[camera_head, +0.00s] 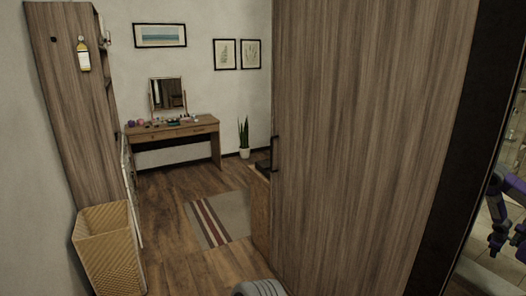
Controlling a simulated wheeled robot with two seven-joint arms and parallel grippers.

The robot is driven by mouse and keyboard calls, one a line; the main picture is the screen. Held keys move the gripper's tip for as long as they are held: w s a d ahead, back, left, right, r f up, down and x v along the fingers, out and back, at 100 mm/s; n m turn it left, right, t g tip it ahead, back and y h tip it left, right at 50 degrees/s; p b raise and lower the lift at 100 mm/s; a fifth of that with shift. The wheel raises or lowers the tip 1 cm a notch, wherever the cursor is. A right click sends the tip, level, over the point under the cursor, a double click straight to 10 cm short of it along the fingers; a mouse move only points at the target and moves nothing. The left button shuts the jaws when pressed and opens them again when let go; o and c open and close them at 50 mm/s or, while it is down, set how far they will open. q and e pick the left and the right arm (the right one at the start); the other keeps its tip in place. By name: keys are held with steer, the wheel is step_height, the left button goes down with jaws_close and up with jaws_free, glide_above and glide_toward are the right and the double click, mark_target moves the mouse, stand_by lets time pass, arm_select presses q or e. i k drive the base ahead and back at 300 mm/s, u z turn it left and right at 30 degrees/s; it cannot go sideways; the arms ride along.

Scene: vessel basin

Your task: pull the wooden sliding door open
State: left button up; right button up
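A tall wooden door panel (360,150) with vertical grain fills the right-centre of the head view, close to me. A dark upright handle (274,153) sits at its left edge. The panel's top and bottom run out of the frame. To its left the view is open into a room; I cannot tell how far the panel has slid. Neither of my grippers shows directly, and nothing is seen touching the handle. A grey rounded part at the bottom edge looks like part of my own arm.
A wicker basket (108,250) stands at the lower left beside a tall wooden cabinet (70,110). A wooden dressing table (172,132), a potted plant (244,140) and a striped rug (222,217) are farther back. Glossy glass at the right edge shows purple robot parts, seemingly a reflection.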

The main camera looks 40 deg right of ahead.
mark_target(390, 116)
steer(key=z, duration=0.25)
steer(key=i, duration=1.95)
steer(key=z, duration=1.45)
steer(key=i, duration=1.05)
steer(key=z, duration=1.25)
steer(key=i, duration=0.25)
steer(key=z, duration=0.35)
